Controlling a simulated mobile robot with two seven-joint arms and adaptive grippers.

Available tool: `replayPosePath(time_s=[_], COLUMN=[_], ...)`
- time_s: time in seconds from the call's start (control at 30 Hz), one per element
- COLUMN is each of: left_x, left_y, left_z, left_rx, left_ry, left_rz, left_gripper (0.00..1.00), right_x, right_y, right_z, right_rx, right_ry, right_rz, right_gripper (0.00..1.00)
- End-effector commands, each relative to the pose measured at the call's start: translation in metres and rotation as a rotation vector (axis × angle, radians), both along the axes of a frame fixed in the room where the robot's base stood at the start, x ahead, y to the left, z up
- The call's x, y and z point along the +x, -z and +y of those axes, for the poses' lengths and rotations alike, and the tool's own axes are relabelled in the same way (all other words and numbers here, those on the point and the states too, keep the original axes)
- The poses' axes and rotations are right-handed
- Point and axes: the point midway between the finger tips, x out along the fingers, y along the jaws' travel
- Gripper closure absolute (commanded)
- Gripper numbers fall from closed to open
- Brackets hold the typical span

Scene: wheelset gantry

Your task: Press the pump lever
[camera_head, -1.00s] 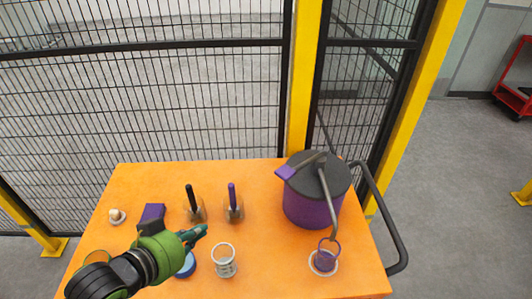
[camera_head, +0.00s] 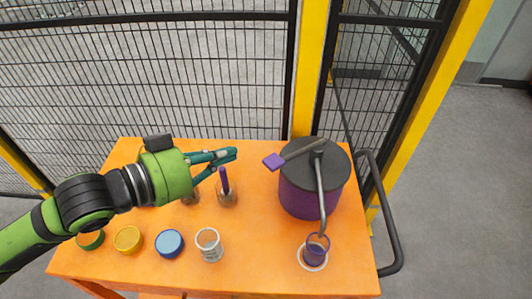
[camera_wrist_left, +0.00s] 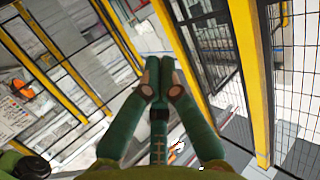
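The purple pump canister (camera_head: 306,199) with a dark lid stands at the right end of the orange table. Its grey lever (camera_head: 302,149) runs from the lid's top to a purple end pad (camera_head: 273,161) that overhangs the lid's left side. A grey spout (camera_head: 321,190) bends down over a purple ringed cup (camera_head: 314,250). My left gripper (camera_head: 235,153) is in the air left of the pad, with a gap between them, pointing right. Its green fingers also show in the left wrist view (camera_wrist_left: 159,68), tips together and nothing between them. My right gripper is out of view.
A holder with a purple-handled tool (camera_head: 227,192) stands below my left gripper. Mesh fencing (camera_head: 200,80) stands behind the orange table (camera_head: 262,275).

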Motion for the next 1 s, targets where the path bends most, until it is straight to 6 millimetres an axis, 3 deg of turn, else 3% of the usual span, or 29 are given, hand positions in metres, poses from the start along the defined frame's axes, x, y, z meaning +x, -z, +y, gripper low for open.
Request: replayPosePath(time_s=[0.23,0.3,0.63,0.8,1.0], left_x=[0.016,0.024,0.065,0.063,0.063], left_y=[0.008,0.004,0.021,0.051,0.063], left_z=[-0.019,-0.028,-0.076,-0.072,-0.071], left_rx=[-0.005,-0.006,-0.002,0.002,0.001], left_ry=[0.003,0.001,0.003,0.0,0.0], left_rz=[-0.006,-0.001,0.001,0.003,0.0], left_gripper=[1.0,1.0,1.0,1.0,1.0], right_x=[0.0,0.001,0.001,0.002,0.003], right_y=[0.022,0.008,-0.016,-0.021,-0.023], right_z=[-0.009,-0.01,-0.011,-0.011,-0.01], right_rx=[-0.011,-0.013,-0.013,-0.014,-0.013], right_ry=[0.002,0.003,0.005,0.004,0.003], right_rz=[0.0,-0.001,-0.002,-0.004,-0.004], right_gripper=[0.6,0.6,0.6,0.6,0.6])
